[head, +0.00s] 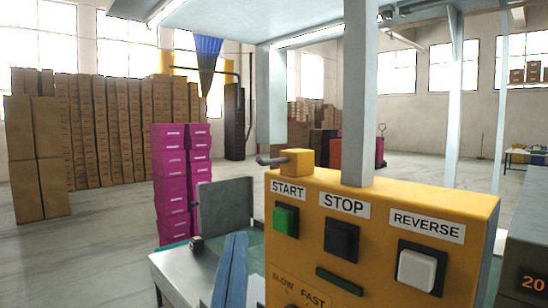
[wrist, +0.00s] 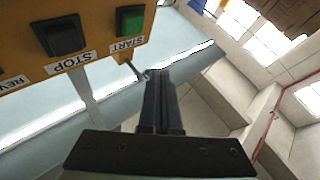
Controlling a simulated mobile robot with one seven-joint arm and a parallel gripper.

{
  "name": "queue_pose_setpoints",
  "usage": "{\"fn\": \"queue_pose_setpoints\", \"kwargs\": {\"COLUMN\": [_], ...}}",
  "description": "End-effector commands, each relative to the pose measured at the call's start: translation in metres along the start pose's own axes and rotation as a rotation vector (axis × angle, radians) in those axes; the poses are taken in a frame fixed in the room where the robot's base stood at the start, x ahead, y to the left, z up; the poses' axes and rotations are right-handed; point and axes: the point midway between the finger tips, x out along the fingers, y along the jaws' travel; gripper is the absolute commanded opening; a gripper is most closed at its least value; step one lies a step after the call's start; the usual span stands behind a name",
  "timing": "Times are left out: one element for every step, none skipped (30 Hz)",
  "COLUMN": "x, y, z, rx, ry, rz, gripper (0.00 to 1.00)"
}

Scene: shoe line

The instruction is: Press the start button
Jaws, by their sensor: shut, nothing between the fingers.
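The yellow control box (head: 385,190) stands at the right front in the head view. The green START button (head: 286,220) is at its left, under its label. The black STOP button (head: 341,240) is in the middle and the white REVERSE button (head: 416,270) at the right. In the wrist view the box appears upside down, with the START button (wrist: 130,19) at the top and the STOP button (wrist: 60,35) to its left. My gripper (wrist: 158,73) is shut and empty, its tips apart from the START button in the picture.
A short grey rod (head: 270,161) sticks out from the box's top left. A grey post (head: 360,100) rises behind the box. Open floor (head: 80,255) lies further left.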

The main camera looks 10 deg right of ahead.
Motion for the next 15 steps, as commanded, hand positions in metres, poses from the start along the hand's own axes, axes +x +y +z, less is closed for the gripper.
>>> {"fn": "queue_pose_setpoints", "kwargs": {"x": [0.013,0.015,0.019,0.021,0.023,0.026,0.027,0.029,0.030,0.031,0.031,0.032,0.032,0.032,0.031], "y": [0.000,-0.001,-0.003,-0.004,-0.005,-0.006,-0.008,-0.009,-0.011,-0.012,-0.014,-0.015,-0.016,-0.018,-0.019], "z": [-0.013,-0.013,-0.011,-0.011,-0.011,-0.010,-0.010,-0.010,-0.009,-0.009,-0.009,-0.009,-0.009,-0.009,-0.009], "rx": [-0.028,-0.045,-0.070,-0.088,-0.106,-0.131,-0.150,-0.169,-0.195,-0.214,-0.234,-0.260,-0.279,-0.300,-0.327], "ry": [-0.036,-0.054,-0.079,-0.095,-0.113,-0.135,-0.152,-0.168,-0.190,-0.205,-0.222,-0.242,-0.258,-0.272,-0.291], "rz": [-0.006,-0.007,-0.010,-0.012,-0.015,-0.020,-0.024,-0.028,-0.035,-0.040,-0.046,-0.054,-0.061,-0.068,-0.078], "gripper": [0.00,0.00,0.00,0.00,0.00,0.00,0.00,0.00,0.00,0.00,0.00,0.00,0.00,0.00,0.00]}}
